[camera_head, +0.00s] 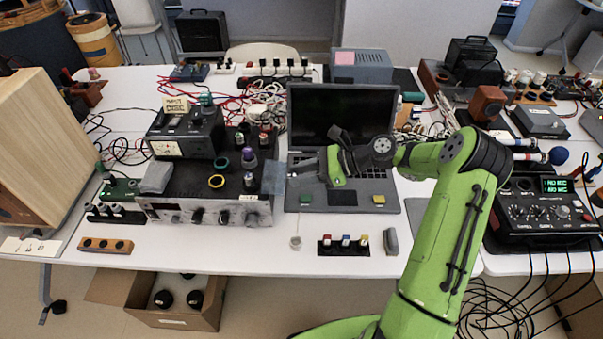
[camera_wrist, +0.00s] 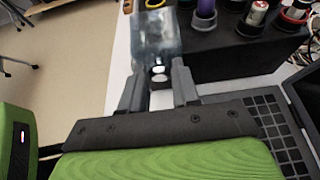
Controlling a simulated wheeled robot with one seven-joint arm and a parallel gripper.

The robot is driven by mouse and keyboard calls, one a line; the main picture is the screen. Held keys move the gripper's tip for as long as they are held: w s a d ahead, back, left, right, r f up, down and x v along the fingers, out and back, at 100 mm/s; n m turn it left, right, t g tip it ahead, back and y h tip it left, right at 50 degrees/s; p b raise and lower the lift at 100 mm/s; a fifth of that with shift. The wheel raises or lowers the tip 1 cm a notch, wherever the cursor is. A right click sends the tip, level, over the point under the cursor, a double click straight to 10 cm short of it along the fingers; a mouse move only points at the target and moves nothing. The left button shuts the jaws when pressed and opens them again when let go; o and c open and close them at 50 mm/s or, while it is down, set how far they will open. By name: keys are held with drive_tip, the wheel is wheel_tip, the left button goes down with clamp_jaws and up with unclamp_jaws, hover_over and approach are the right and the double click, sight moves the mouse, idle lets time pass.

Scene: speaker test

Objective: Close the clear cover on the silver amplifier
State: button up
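The silver amplifier (camera_head: 205,212) stands left of the laptop, with a silver knobbed front and a dark top. A greyish see-through panel, seemingly the clear cover (camera_head: 272,178), stands up at its front right corner in the head view. In the wrist view this panel (camera_wrist: 157,42) is blurred, ahead of my fingers, beside the amplifier's dark side (camera_wrist: 235,55). My gripper (camera_head: 308,165) is over the laptop's left part, pointing left toward the amplifier. Its fingers (camera_wrist: 158,88) are apart with nothing clearly held; whether they touch the panel cannot be told.
The open laptop (camera_head: 343,195) lies beneath my gripper. Jars and rings stand on the amplifier's top. A dark meter box (camera_head: 185,135) sits at its back. A switch block (camera_head: 343,245) and a grey object (camera_head: 391,241) lie near the table's front edge. Bare table shows in front of the amplifier.

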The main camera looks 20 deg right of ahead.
clamp_jaws()
